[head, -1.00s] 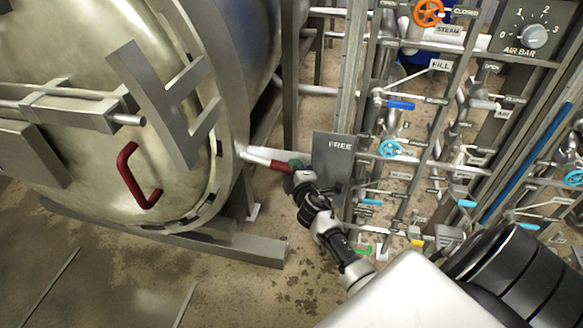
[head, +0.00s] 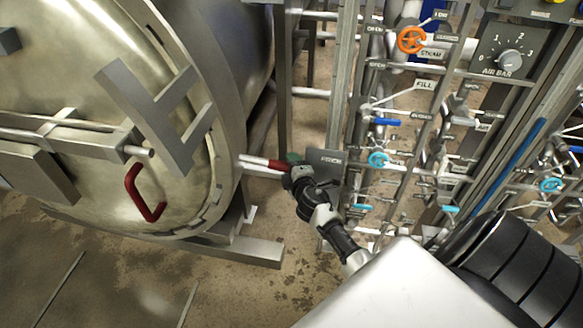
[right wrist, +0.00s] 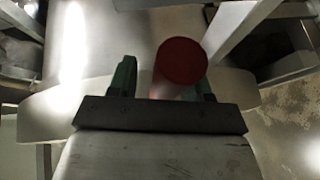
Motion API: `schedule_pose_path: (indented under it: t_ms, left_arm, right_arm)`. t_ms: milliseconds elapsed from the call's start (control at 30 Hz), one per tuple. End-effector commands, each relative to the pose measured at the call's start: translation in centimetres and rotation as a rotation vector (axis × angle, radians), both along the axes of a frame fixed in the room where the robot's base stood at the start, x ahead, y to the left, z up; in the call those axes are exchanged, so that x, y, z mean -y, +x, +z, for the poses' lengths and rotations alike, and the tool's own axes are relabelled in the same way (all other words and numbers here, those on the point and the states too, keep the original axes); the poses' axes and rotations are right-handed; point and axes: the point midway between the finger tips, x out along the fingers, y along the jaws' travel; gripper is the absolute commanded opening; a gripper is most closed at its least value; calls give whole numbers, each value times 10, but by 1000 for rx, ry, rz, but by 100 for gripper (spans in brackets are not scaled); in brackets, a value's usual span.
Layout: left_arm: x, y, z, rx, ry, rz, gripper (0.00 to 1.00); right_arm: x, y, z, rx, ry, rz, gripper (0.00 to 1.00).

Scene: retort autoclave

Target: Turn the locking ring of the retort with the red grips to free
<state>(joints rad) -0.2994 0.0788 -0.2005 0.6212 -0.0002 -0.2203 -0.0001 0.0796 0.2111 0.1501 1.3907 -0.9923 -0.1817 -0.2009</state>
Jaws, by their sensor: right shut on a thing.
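The retort's domed door (head: 100,110) fills the left of the head view, with the grey locking ring (head: 222,135) around its edge. A pale bar with a red grip (head: 262,163) sticks out from the ring to the right. My right gripper (head: 291,163) is shut on this red grip near its end, in front of the FREE plate (head: 324,165). In the right wrist view the round red end of the grip (right wrist: 182,62) sits between the green fingers of the gripper (right wrist: 163,82). My left gripper is not in view.
A red door handle (head: 142,193) and grey door brackets (head: 165,110) project from the door. Pipework with an orange wheel (head: 411,40), a blue wheel (head: 378,159) and several small valves stands close on the right. Bare floor (head: 130,275) lies in front.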

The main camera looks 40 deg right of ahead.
Motion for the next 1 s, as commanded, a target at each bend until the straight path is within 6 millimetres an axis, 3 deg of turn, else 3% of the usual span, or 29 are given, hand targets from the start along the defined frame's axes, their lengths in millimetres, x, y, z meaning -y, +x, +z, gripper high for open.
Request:
schedule_pose_path:
  t_ms: [33,100,533,1000]
  left_arm:
    - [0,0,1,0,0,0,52]
    - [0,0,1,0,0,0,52]
    - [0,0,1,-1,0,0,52]
    - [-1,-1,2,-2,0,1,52]
  right_arm:
    - [5,3,11,16,-10,-5,47]
    - [5,3,10,17,-8,-5,58]
    - [1,-2,7,12,1,-2,58]
    - [-29,-81,14,8,3,-2,58]
